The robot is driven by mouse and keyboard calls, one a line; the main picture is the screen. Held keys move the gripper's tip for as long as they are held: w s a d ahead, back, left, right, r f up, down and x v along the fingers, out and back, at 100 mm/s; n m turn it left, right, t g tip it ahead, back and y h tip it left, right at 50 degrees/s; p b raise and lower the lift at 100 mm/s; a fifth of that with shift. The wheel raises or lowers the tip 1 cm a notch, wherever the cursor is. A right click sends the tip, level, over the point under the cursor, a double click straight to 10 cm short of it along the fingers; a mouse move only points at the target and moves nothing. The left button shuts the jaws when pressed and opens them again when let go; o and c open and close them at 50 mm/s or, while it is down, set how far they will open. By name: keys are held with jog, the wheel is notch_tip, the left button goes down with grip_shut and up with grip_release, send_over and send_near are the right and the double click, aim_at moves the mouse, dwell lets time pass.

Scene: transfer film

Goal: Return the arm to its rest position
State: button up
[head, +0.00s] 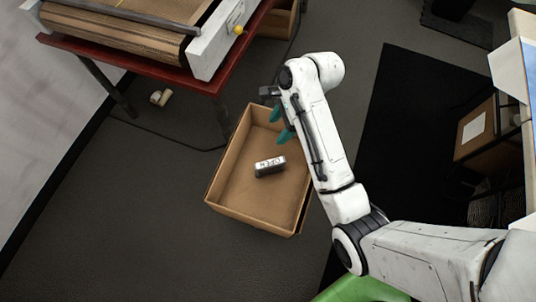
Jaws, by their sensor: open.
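My gripper (281,125) has teal fingers, which are apart and empty. It hangs over the upper right part of an open cardboard box (228,207), at the end of my white arm, which reaches in from the lower right. A small dark and silver object with lettering like "OPEN" (270,166) lies inside the box, below and left of the fingers, apart from them. My arm hides part of the box's right side.
A red-framed table (130,52) with a conveyor-like unit stands at the upper left. A small pale item (160,97) lies on the floor beneath it. A black mat (400,130) lies right of my arm. Shelving with a box (478,130) stands at the right edge. Floor at lower left is clear.

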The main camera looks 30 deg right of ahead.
dwell(0.3)
jog(key=s+d+n+h, duration=0.2)
jog(key=s+n, duration=0.8)
jog(key=s, duration=0.1)
jog(key=s+d+n+h, duration=0.1)
jog(key=s+n+h, duration=0.1)
jog(key=s+n, duration=0.8)
jog(key=shift+s+d+f+n, duration=0.25)
jog(key=shift+s+d+n, duration=0.15)
jog(key=shift+n, duration=0.1)
